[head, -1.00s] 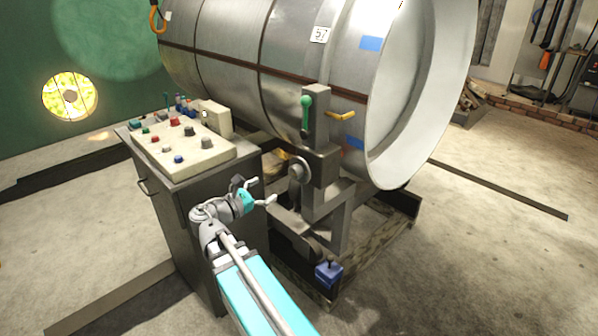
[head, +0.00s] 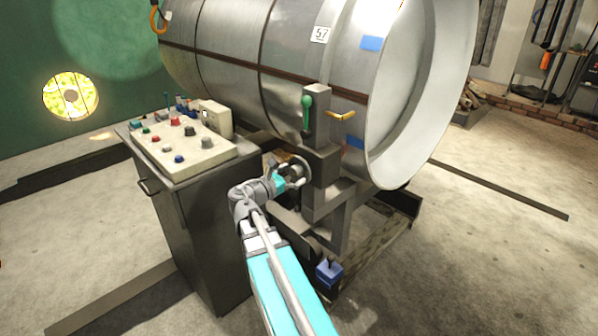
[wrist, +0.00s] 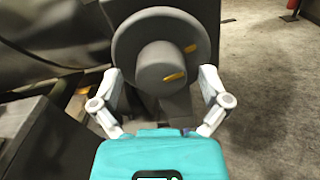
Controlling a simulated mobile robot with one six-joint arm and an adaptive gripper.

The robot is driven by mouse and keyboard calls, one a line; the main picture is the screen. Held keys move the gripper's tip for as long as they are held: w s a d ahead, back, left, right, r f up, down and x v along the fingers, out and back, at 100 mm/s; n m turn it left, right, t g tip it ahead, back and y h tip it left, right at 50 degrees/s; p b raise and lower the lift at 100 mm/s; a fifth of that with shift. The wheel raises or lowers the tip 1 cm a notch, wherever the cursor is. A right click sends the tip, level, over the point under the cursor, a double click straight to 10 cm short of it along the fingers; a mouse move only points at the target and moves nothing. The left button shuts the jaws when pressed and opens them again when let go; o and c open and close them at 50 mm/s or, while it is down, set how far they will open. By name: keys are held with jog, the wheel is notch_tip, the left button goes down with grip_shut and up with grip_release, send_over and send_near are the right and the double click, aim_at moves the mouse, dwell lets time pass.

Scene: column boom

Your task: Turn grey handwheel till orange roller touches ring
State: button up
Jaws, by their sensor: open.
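The grey handwheel (wrist: 130,42) is a round disc with a thick hub and yellow marks, facing my gripper in the wrist view. In the head view the handwheel (head: 305,172) sits on the grey bracket beside the drum, partly hidden by my gripper. My gripper (wrist: 161,77) is open, its two fingers on either side of the hub, in front of the disc; I cannot tell whether they touch it. The large metal drum (head: 225,70) has a pale end rim and a brown band (head: 235,65). I cannot clearly make out the orange roller or which band is the ring.
A control cabinet (head: 205,230) with coloured buttons stands just left of my arm. A green-handled lever (head: 307,112) and a yellow handle (head: 341,115) are above the handwheel. A blue box (head: 328,272) sits low on the frame.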

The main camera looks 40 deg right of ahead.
jog(key=shift+d, duration=0.4)
